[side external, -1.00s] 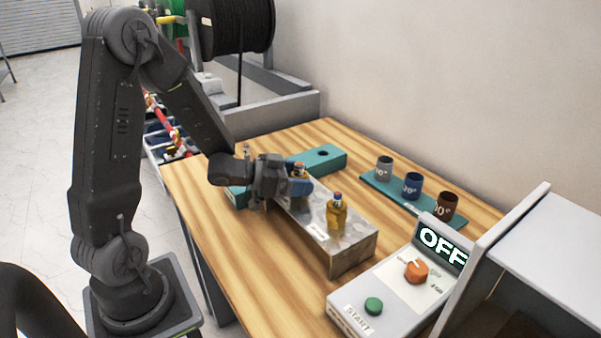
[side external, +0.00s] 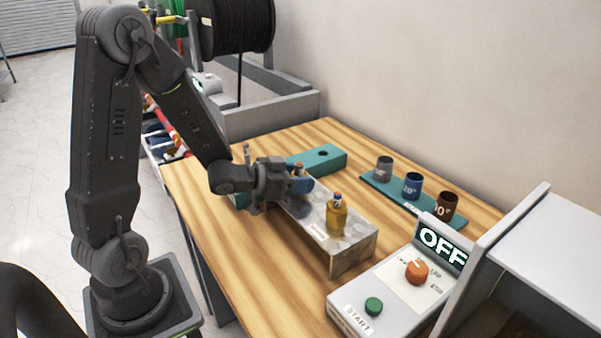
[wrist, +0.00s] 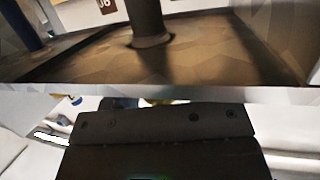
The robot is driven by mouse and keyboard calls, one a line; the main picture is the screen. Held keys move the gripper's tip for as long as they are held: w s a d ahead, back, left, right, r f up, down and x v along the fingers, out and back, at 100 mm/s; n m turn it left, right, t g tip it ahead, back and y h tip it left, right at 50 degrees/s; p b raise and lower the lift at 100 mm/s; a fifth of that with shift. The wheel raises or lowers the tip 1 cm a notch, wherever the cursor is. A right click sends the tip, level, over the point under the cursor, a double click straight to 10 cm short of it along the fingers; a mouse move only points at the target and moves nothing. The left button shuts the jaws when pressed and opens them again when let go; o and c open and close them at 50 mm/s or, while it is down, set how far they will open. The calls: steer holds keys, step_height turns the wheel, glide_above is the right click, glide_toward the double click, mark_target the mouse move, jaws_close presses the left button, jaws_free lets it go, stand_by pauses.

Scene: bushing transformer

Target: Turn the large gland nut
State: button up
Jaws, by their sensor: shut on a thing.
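A grey metal block (side external: 352,258) with a mottled top lies on the wooden bench. A brass gland (side external: 337,218) stands upright and free near its front end. A second brass gland with an orange top (side external: 298,167) stands near the far end, mostly hidden by my gripper (side external: 303,187). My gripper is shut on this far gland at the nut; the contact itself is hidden. In the wrist view the block's top (wrist: 215,50) fills the upper part, with a dark upright post (wrist: 147,18) rising from it.
A teal bar (side external: 325,158) with a hole lies behind the block. Three labelled sleeves, grey (side external: 383,168), blue (side external: 412,185) and brown (side external: 446,205), stand on a teal strip. A control box (side external: 395,300) reading OFF stands at the front right.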

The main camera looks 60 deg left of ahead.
steer(key=shift+n+y, duration=0.3)
steer(key=shift+y, duration=0.1)
steer(key=shift+n+y, duration=0.9)
steer(key=shift+y, duration=0.3)
steer(key=o, duration=1.4)
